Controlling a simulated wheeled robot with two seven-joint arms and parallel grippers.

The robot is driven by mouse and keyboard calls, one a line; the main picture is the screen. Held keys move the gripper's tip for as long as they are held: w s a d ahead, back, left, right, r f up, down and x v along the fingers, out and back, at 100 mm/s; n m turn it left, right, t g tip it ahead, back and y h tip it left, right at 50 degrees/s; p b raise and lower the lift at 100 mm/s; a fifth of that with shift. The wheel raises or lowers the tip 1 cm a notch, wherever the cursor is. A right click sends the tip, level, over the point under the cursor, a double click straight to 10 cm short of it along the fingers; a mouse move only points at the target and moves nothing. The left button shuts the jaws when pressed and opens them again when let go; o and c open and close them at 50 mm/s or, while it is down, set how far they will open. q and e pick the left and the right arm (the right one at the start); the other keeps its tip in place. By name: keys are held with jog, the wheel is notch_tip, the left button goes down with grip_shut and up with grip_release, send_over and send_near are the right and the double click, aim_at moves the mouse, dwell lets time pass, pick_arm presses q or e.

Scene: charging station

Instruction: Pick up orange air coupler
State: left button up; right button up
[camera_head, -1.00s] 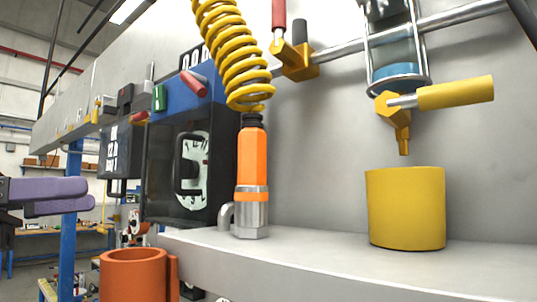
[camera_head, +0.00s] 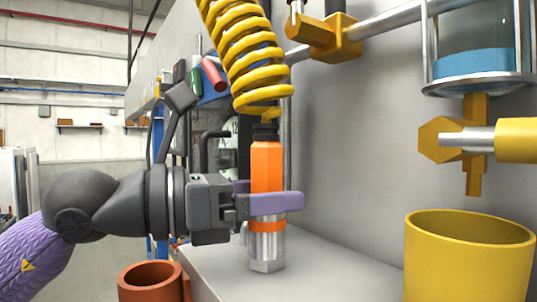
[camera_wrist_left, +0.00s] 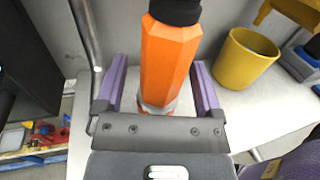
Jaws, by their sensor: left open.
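The orange air coupler (camera_head: 266,165) stands upright on the grey ledge, with a silver metal lower end and a black top joined to the yellow coiled hose (camera_head: 247,60). My left gripper (camera_head: 272,197) reaches in from the left with its purple fingers level around the coupler's lower orange part. In the left wrist view the coupler (camera_wrist_left: 168,60) stands between the two open fingers (camera_wrist_left: 160,88), with a gap visible on each side. The near finger hides part of the coupler in the head view. My right gripper is in neither view.
A yellow cup (camera_head: 468,262) stands on the ledge (camera_head: 330,275) at the right, under a yellow valve (camera_head: 450,140) and a glass bowl with blue liquid (camera_head: 482,62). An orange-brown cup (camera_head: 150,282) sits at the ledge's front left. A grey wall stands behind.

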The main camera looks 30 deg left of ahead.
aim_at(266, 127)
pick_arm(q)
jog(key=shift+f, duration=0.1)
grip_shut()
dwell(0.3)
notch_tip(266, 127, up, 7)
jog(key=p, duration=0.5)
jog(key=b+v, duration=0.9)
jog(key=v, duration=0.8)
jog(key=shift+w+a+p, duration=0.25)
jog(key=shift+w+p, duration=0.05)
jog(key=shift+w, duration=0.65)
jog(key=shift+w+a+p, duration=0.25)
jog(key=shift+w+p, duration=0.05)
jog(key=shift+w, duration=0.65)
jog(key=shift+w+a+p, duration=0.25)
jog(key=shift+w+p, duration=0.05)
jog(key=shift+w, duration=0.65)
